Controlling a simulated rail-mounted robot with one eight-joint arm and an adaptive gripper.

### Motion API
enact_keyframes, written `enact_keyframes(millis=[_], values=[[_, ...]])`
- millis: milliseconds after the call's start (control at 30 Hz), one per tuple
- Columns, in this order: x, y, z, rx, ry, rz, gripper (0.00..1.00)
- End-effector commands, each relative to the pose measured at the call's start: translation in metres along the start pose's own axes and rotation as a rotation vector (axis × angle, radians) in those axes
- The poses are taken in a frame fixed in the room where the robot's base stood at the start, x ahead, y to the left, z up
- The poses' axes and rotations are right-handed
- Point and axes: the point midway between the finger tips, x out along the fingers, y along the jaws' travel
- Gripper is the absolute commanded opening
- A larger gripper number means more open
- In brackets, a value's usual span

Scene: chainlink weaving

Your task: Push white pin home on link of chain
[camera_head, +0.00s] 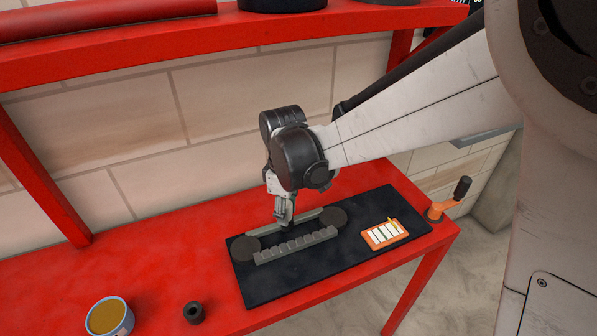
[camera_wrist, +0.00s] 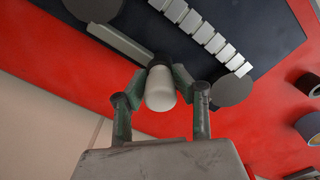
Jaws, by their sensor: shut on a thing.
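In the wrist view, my gripper (camera_wrist: 160,78) is shut on a white pin (camera_wrist: 160,92), a short cylinder between the two fingertips. In the head view, my gripper (camera_head: 285,222) points down over the back side of the chain (camera_head: 297,247), a row of grey links on a black mat (camera_head: 285,284). The chain also shows in the wrist view (camera_wrist: 206,36), as pale blocks beyond the fingers. The pin is too small to make out in the head view. I cannot tell whether its tip touches a link.
Dark round discs (camera_head: 245,249) (camera_head: 333,216) stand at both ends of the chain. An orange tray (camera_head: 372,241) with white pieces lies on the mat's right. An orange tool (camera_head: 437,211), a dark ring (camera_head: 194,312) and a tin (camera_head: 108,317) stand on the red bench. A red shelf (camera_head: 150,55) crosses above.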

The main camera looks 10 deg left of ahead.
Motion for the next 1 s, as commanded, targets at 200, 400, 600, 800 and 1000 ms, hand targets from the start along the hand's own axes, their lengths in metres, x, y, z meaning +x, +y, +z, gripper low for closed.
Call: enact_keyframes(millis=[200,400,600,800,1000], values=[[0.002,0.0,0.0,0.0,0.0,0.0,0.39],[0.002,0.0,0.0,0.0,0.0,0.0,0.48],[-0.002,0.0,0.0,0.0,0.0,0.0,0.48],[-0.029,0.0,0.0,0.0,0.0,0.0,0.48],[-0.058,0.0,0.0,0.0,0.0,0.0,0.48]])
